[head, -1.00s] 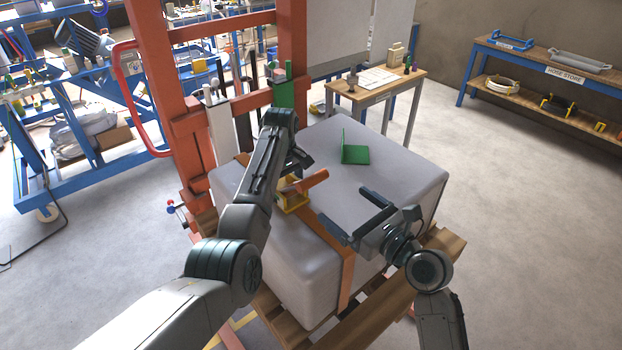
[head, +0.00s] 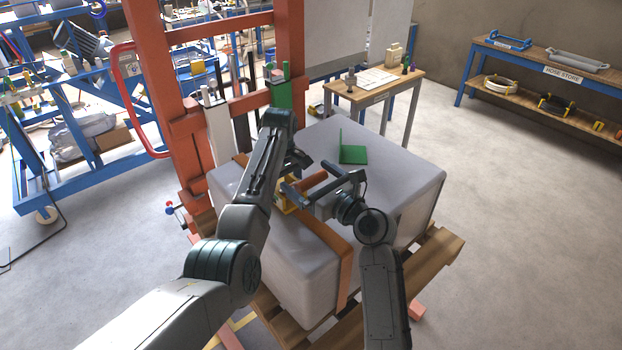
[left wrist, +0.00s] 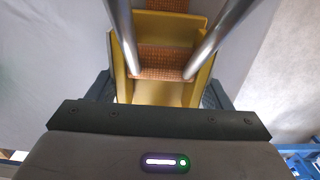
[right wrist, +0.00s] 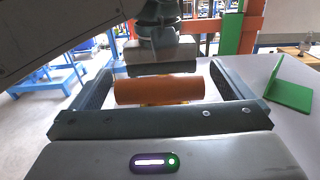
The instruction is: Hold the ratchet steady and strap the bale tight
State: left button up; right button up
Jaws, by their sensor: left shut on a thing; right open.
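The grey bale (head: 395,200) sits on a wooden pallet, with an orange strap (head: 345,268) across its top and down its front side. The yellow ratchet (head: 289,208) lies on the strap. My left gripper (head: 297,165) is shut on the ratchet's yellow frame, which the left wrist view shows between its fingers (left wrist: 160,92). Two metal bars and woven orange strap show there. The orange handle (right wrist: 158,90) lies between the open fingers of my right gripper (right wrist: 160,95), with gaps at both sides. My left arm partly hides the ratchet in the head view.
A green angled piece (head: 353,154) lies on the bale top near the right gripper. A red upright frame (head: 160,80) stands behind the bale. The pallet (head: 440,250) sticks out at right. A small table (head: 375,85) stands behind; floor at right is clear.

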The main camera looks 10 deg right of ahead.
jog(key=c, duration=1)
jog(key=shift+s+d+f, duration=0.3)
jog(key=shift+s+f, duration=0.15)
jog(key=shift+f, duration=0.35)
jog(key=shift+s+d+f, duration=0.3)
jog(key=shift+s+f, duration=0.2)
jog(key=shift+f, duration=0.3)
jog(key=shift+s+d+f, duration=0.3)
jog(key=shift+s+f, duration=0.15)
jog(key=shift+f, duration=0.35)
jog(key=shift+s+d+f, duration=0.1)
jog(key=shift+s+f, duration=0.05)
jog(key=shift+f, duration=0.45)
jog(key=shift+s+d+f, duration=0.1)
jog(key=shift+s+f, duration=0.05)
jog(key=shift+f, duration=0.4)
jog(key=shift+w+a+r, duration=0.1)
jog(key=shift+r, duration=0.1)
jog(key=o, duration=1)
jog(key=v, duration=1.2)
